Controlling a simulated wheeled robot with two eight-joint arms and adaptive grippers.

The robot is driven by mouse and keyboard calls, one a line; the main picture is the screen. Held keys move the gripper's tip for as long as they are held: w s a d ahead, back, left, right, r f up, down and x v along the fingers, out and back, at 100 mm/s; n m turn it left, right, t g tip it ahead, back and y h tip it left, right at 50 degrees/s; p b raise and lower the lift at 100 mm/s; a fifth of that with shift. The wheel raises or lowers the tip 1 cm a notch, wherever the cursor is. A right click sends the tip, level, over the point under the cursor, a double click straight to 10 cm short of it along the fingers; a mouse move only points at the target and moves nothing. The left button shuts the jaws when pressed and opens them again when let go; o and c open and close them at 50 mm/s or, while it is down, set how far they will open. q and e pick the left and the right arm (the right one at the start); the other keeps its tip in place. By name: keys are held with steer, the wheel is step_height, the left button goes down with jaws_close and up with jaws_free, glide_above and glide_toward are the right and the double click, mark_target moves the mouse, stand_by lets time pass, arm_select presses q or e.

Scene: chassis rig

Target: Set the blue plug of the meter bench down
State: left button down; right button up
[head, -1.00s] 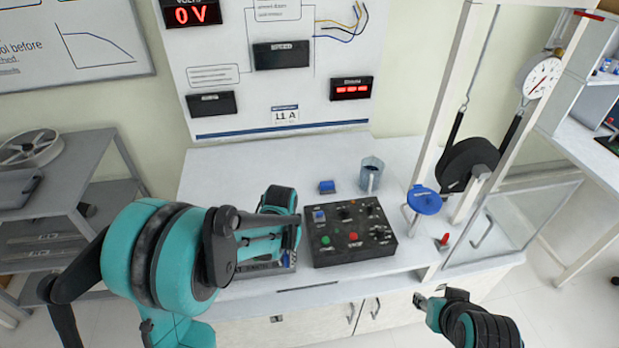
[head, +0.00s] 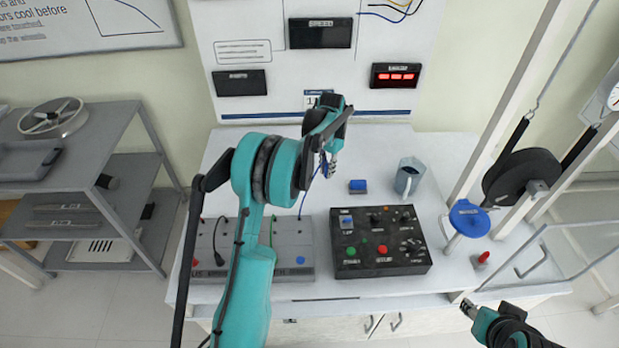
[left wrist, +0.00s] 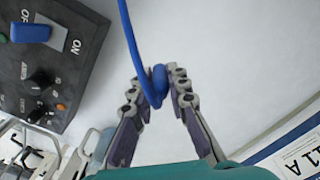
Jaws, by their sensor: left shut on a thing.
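My left gripper (head: 328,168) is raised over the back part of the white bench, behind the grey meter unit (head: 290,236). It is shut on the blue plug (left wrist: 159,80), which sits between the fingertips in the left wrist view. A blue cable (left wrist: 133,40) runs from the plug; in the head view the cable (head: 304,200) hangs toward the grey unit. A blue spot (head: 300,260) and a black plug (head: 219,258) show on the unit, and my left arm hides its middle. My right gripper (head: 469,308) is low at the bench's front edge, too small to judge.
A black control box (head: 380,260) stands right of the unit. Behind it are a small blue-topped block (head: 358,186) and a grey mug (head: 408,178). A blue disc (head: 468,218) and a red-topped piece (head: 482,260) stand at right. White bench surface is clear at the back.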

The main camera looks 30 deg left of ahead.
arm_select(q)
steer(key=a+f, duration=0.1)
steer(key=a, duration=0.1)
steer(key=s+a+f+b, duration=0.1)
steer(key=a+f, duration=0.1)
steer(key=a, duration=0.1)
steer(key=a+f+b, duration=0.1)
steer(key=a+f, duration=0.1)
steer(key=a, duration=0.1)
steer(key=shift+s+f, duration=0.15)
steer(key=shift+s, duration=0.1)
steer(key=shift+f+b, duration=1.05)
steer(key=shift+f, duration=0.85)
steer(key=shift+f, duration=0.15)
steer(key=c, duration=1.5)
jaws_free()
